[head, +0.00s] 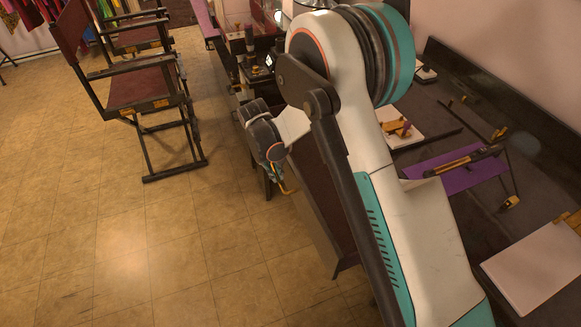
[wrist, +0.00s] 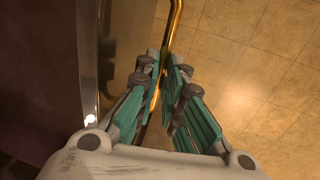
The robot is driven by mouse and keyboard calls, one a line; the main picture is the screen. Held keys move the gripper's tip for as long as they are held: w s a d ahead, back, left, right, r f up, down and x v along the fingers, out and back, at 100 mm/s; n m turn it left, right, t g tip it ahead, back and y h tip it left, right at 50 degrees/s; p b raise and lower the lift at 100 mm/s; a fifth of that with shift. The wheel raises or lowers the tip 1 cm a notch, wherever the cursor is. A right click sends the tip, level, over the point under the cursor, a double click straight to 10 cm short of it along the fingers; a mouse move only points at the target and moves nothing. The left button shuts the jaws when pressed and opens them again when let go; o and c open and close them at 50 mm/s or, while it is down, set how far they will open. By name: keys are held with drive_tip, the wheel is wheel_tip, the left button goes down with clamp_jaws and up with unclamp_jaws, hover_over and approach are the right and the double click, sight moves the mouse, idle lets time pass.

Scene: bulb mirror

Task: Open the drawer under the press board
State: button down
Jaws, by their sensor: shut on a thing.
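A bent brass handle (wrist: 174,30) runs down between the fingers of my gripper (wrist: 163,72) in the wrist view. The fingers are closed around the bar. A dark panel with a pale edge (wrist: 104,55) stands left of the handle; it looks like the drawer or cabinet front. In the head view, the brass handle (head: 288,190) shows just below my gripper (head: 279,172), low beside the dark counter front (head: 326,200). My arm hides much of that front, so I cannot tell how far the drawer stands out. I cannot tell which flat piece is the press board.
The counter top (head: 430,110) on the right carries a purple mat (head: 455,178), a white board (head: 540,268) and small tools. A folding chair (head: 140,90) stands at the upper left. The tiled floor (head: 120,240) left of the counter is clear.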

drive_tip(key=shift+s+a, duration=0.25)
drive_tip(key=shift+a, duration=0.3)
drive_tip(key=c, duration=2)
unclamp_jaws()
drive_tip(key=shift+o, duration=0.2)
wheel_tip(320, 180, up, 12)
drive_tip(key=a, duration=0.2)
drive_tip(key=shift+s, duration=0.4)
drive_tip(key=shift+f, duration=0.15)
